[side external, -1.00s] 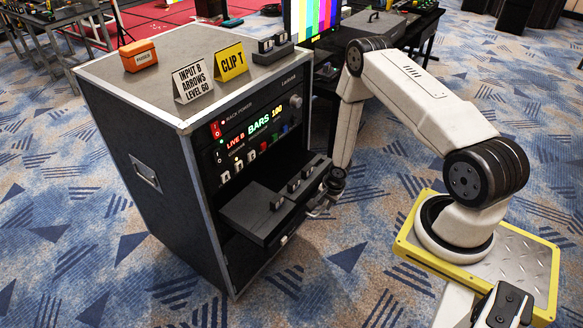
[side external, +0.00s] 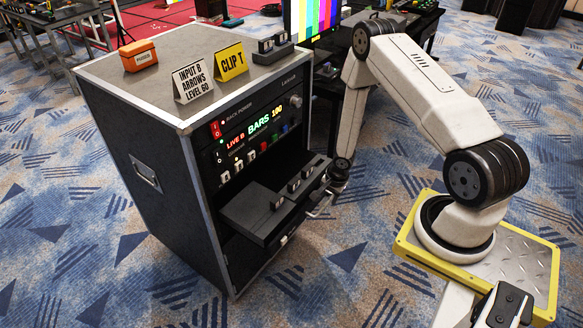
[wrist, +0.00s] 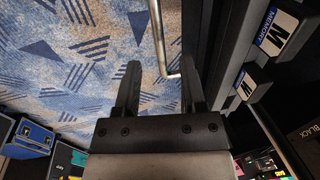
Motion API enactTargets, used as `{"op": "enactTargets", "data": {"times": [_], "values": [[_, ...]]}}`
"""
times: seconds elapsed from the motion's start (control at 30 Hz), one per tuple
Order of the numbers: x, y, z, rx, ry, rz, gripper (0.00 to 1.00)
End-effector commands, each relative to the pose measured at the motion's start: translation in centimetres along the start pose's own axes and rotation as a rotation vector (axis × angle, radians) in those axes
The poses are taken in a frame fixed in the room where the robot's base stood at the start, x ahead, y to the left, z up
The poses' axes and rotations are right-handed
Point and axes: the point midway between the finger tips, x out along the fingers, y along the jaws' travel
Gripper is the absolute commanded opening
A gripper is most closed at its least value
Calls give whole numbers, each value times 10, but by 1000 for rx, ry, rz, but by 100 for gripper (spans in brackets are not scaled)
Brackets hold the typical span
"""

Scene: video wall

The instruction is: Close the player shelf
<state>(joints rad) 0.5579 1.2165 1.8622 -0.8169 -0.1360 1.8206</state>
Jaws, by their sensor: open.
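The dark player shelf (side external: 255,212) stands pulled out from the front of the rack case (side external: 150,130), below the lit panel. A row of dark blocks lies along its right part. In the wrist view, the shelf side with white-and-blue "M MEMORY" labels (wrist: 277,34) runs down the right. My gripper (side external: 322,208) is at the shelf's front edge, small and partly blurred in the side view. In the wrist view, my gripper (wrist: 160,80) has its fingers apart, with a thin metal handle bar (wrist: 160,45) reaching between them. I cannot tell whether they touch it.
The lit panel (side external: 255,130) with switches and a knob sits above the shelf. An orange box (side external: 139,55), two signs (side external: 193,82) and a small dark device (side external: 272,47) stand on the case top. A table with a colour-bar screen (side external: 313,18) is behind. Carpet in front is clear.

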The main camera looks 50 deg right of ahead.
Motion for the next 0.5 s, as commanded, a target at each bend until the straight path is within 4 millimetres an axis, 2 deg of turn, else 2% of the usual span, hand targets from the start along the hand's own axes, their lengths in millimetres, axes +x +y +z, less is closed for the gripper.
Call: {"op": "enactTargets", "data": {"times": [0.2, 0.5], "values": [[-23, 0, 0, 1, 1, -1, 53], [-38, 1, 0, 1, 0, 1, 53]]}}
